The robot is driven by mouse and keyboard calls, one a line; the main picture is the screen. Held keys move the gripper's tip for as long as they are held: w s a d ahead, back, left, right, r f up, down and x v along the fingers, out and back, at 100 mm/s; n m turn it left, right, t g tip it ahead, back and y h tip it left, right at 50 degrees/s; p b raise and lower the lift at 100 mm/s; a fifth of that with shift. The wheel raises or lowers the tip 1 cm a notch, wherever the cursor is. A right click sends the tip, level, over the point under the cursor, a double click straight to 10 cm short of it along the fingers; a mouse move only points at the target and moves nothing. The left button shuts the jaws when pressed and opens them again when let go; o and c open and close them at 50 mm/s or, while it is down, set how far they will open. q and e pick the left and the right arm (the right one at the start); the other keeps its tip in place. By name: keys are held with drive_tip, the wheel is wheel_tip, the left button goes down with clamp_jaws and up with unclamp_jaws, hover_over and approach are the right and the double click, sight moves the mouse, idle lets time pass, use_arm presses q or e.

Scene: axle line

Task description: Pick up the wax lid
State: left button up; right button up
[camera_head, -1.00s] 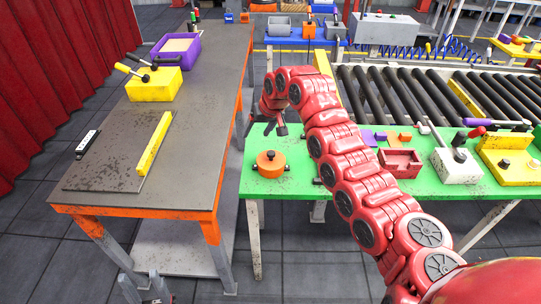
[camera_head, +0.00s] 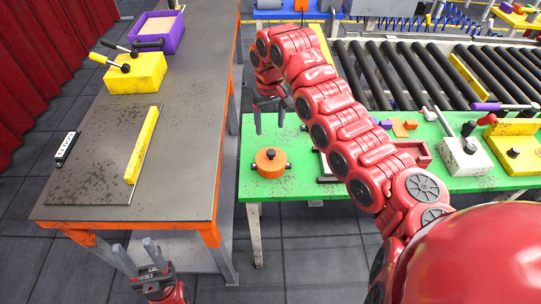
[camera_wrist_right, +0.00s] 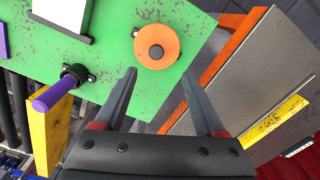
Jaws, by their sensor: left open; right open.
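The wax lid appears to be the round orange piece with a black knob (camera_head: 270,160) at the left end of the green table (camera_head: 305,187). The lid also shows in the right wrist view (camera_wrist_right: 145,38), beyond the fingertips and between their lines. My right gripper (camera_head: 269,121) is open and empty, pointing down above the green table, behind the lid and apart from it. Its spread fingers also show in the right wrist view (camera_wrist_right: 159,73). My left gripper (camera_head: 137,248) is open and empty at the bottom left, low in front of the grey table.
The grey table (camera_head: 185,130) with a yellow bar (camera_head: 142,145), a yellow lever box (camera_head: 135,73) and a purple bin (camera_head: 160,42) stands left, across a gap. A red tray (camera_head: 413,152) and a white lever block (camera_head: 463,158) sit right. A roller conveyor (camera_head: 420,85) lies behind.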

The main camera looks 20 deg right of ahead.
drive_tip(key=p, duration=0.1)
hover_over(271, 152)
drive_tip(key=f, duration=0.8)
drive_tip(key=shift+s+a+f, duration=0.2)
drive_tip(key=shift+s, duration=0.05)
drive_tip(key=shift+w+d+f+p, duration=0.1)
drive_tip(key=shift+f+p, duration=0.3)
drive_tip(key=shift+p, duration=0.15)
wheel_tip(271, 152, down, 4)
drive_tip(key=shift+w+d+f+p, duration=0.1)
drive_tip(key=shift+d+p, duration=0.05)
drive_tip(key=shift+p, duration=1)
drive_tip(key=shift+f, duration=0.3)
clamp_jaws()
